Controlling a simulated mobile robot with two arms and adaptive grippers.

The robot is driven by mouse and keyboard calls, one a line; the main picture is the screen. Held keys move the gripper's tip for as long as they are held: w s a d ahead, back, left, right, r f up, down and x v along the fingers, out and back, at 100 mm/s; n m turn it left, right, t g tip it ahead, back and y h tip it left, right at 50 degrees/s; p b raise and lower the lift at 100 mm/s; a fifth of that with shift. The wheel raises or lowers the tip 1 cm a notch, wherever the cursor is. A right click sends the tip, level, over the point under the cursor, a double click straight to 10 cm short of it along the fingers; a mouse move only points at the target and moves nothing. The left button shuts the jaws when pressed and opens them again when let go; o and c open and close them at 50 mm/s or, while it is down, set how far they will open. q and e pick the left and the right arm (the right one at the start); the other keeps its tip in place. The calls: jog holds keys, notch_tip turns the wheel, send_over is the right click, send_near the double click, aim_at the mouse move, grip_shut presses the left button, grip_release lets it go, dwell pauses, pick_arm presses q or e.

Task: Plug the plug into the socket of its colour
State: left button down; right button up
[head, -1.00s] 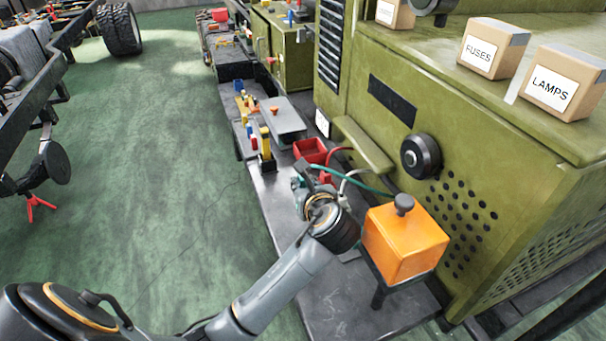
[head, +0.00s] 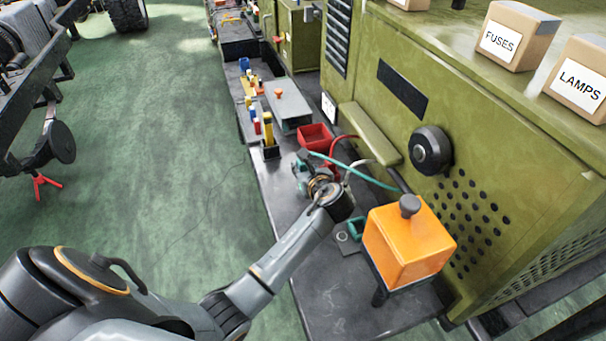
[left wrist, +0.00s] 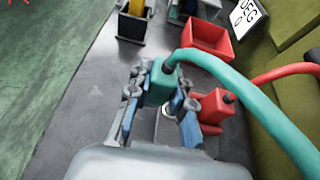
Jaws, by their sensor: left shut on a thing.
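A teal plug (left wrist: 160,84) on a thick teal cable (left wrist: 228,82) is between the fingers of my left gripper (left wrist: 160,95) in the left wrist view. The fingers are shut on it, above the dark bench. In the head view my left gripper (head: 303,172) is partly hidden by its own wrist. A teal socket-like piece (head: 357,229) is beside the orange box. A red connector-like piece (left wrist: 215,107) is just right of the gripper in the left wrist view; I cannot tell whether it is plug or socket. My right gripper is not in view.
A red tray (head: 316,138) stands beyond the gripper. The orange box (head: 408,246) stands right of my left wrist, and the green cabinet (head: 480,150) walls off the right side. Red and white cables run near the gripper. Bare bench (head: 330,305) shows at the near end.

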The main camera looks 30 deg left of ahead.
pick_arm(q)
jog(key=shift+f, duration=1.3)
jog(key=shift+f, duration=0.1)
jog(key=c, duration=1.2)
grip_release()
